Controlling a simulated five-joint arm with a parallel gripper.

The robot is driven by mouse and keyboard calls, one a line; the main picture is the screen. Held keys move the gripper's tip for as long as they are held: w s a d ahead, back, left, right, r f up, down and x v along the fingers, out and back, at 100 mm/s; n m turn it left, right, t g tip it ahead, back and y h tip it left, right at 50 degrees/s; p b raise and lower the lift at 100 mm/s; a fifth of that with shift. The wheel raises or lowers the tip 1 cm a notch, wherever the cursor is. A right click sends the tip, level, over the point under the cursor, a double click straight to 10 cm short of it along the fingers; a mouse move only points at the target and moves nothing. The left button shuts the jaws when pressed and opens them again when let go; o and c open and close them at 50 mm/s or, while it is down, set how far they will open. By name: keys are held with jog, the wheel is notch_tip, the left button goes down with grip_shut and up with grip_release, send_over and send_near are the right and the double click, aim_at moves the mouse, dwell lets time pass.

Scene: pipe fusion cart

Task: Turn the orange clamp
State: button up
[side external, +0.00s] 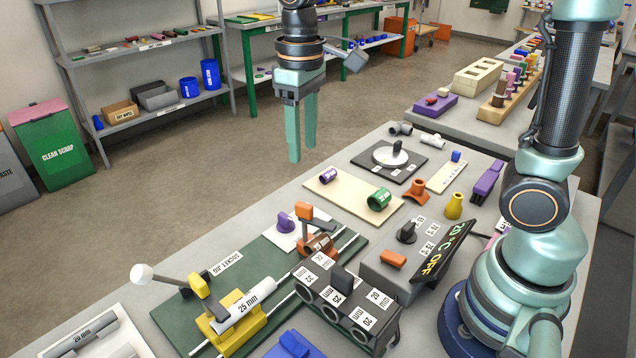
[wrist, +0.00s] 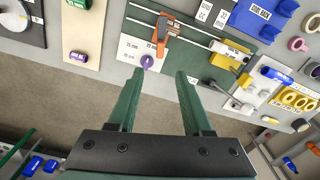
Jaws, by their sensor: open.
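The orange clamp (side external: 318,243) stands on the green socket jig board (side external: 256,262), with an orange lever rising from it and dark grey parts beside it. In the wrist view the orange clamp (wrist: 160,31) is at the top, beyond my fingertips. My gripper (side external: 302,152) points down with its two green fingers apart and empty. It hangs in the air behind the clamp in the side view, clear of the bench. In the wrist view my gripper (wrist: 160,75) frames bare floor and the bench edge between its fingers.
A yellow clamp (side external: 219,313) holds a white 25 mm pipe (side external: 245,303). A dark block of sockets (side external: 345,303) stands close in front. A grey control box (side external: 385,270) is to the right.

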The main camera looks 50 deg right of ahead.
aim_at(304, 204)
notch_tip(304, 204, down, 12)
jog(key=shift+f, duration=0.1)
dwell(0.5)
grip_shut()
